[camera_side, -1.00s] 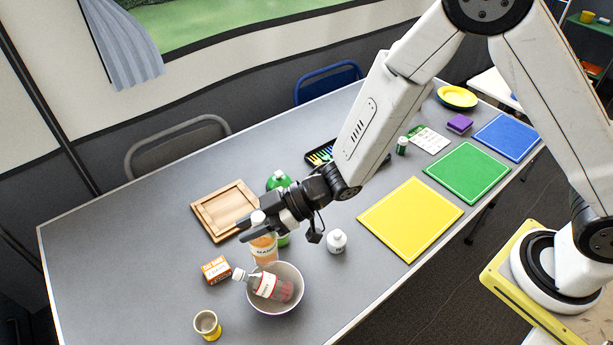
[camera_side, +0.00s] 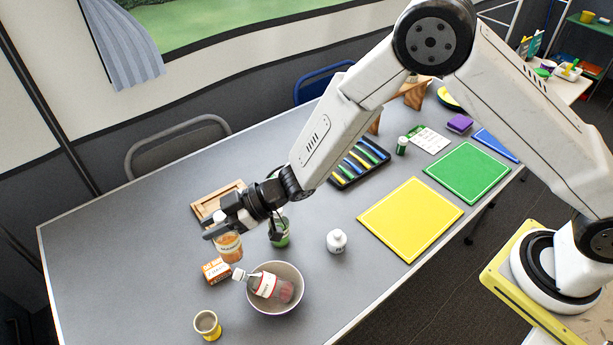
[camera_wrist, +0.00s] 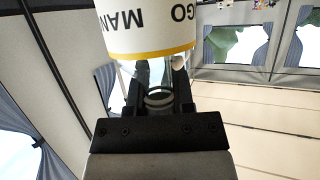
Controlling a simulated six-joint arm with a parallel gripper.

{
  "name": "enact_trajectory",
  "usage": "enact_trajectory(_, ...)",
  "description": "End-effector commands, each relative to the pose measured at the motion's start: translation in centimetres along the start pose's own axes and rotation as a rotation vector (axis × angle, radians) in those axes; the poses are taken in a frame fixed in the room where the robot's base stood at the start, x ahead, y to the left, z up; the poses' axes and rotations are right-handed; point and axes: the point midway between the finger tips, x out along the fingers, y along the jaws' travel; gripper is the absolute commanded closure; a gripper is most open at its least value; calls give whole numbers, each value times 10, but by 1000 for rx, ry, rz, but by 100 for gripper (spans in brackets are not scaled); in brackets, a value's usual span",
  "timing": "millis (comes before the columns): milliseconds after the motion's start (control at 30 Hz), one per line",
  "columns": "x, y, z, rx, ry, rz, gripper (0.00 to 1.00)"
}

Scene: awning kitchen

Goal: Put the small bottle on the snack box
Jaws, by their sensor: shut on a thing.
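My gripper (camera_side: 219,224) is shut on the neck of a small orange bottle (camera_side: 229,247), upright in the side view. The wrist view shows the bottle's white label (camera_wrist: 150,28) with "MANGO" lettering, and its neck between the fingers (camera_wrist: 157,98). The snack box (camera_side: 215,271), small and orange-red with a white label, lies on the grey table just below the bottle in the side picture. I cannot tell how large the gap between bottle and box is.
A bowl (camera_side: 292,306) holding a clear bottle with red contents (camera_side: 271,287) stands right of the box. A yellow can (camera_side: 207,325) stands nearer. A green bottle (camera_side: 280,236), a white bottle (camera_side: 336,241) and a wooden tray (camera_side: 203,208) are close. The left of the table is clear.

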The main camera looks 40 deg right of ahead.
Motion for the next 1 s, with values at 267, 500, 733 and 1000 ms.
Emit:
enact_trajectory(267, 30, 17, 13, -1, -1, -1, 100)
enact_trajectory(500, 54, 29, 29, -1, 1, -1, 100)
enact_trajectory(733, 66, 35, 36, -1, 0, -1, 100)
enact_trajectory(1000, 68, 36, 38, -1, 0, -1, 100)
